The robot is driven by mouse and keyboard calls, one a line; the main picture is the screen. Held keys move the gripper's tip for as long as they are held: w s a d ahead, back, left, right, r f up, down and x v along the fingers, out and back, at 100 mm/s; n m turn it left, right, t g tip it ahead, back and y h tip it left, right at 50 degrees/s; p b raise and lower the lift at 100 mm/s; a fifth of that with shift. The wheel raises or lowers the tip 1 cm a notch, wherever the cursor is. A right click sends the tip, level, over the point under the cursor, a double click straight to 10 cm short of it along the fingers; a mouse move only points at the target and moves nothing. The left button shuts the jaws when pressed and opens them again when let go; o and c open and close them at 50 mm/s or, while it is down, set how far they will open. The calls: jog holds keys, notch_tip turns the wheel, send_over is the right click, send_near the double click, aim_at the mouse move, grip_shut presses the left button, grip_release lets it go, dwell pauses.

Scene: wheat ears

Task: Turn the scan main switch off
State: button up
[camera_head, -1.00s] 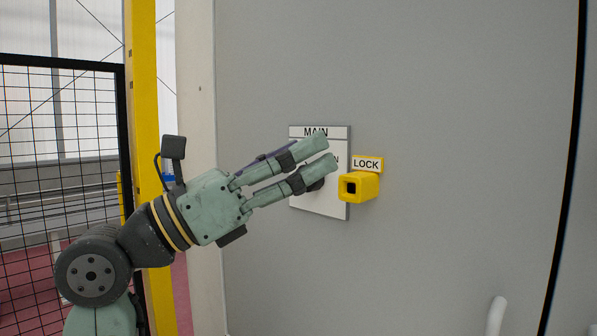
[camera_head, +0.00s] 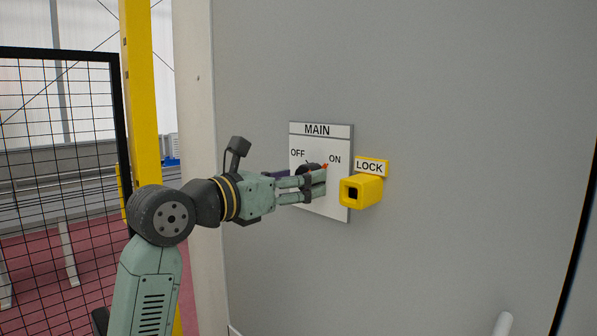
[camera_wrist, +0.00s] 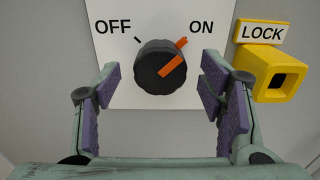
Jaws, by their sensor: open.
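The main switch is a black round knob (camera_wrist: 158,68) with an orange pointer, on a white plate (camera_head: 330,205) marked MAIN, OFF and ON. In the wrist view the pointer aims up and right at the ON mark. My gripper (camera_wrist: 160,88) is open, with its purple-padded fingers to the left and right of the knob and a gap on each side. It also shows in the head view (camera_head: 318,184), where its fingers partly cover the knob. It holds nothing.
A yellow lock block (camera_head: 361,191) with a LOCK label (camera_head: 370,167) juts out just right of the plate, close to my right finger in the wrist view. The grey panel (camera_head: 450,120) around is mostly bare. A black mesh fence (camera_head: 60,180) and yellow post (camera_head: 146,90) stand at the left.

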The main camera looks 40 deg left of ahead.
jog(key=shift+w, duration=0.35)
jog(key=shift+c, duration=0.5)
jog(key=c, duration=1.1)
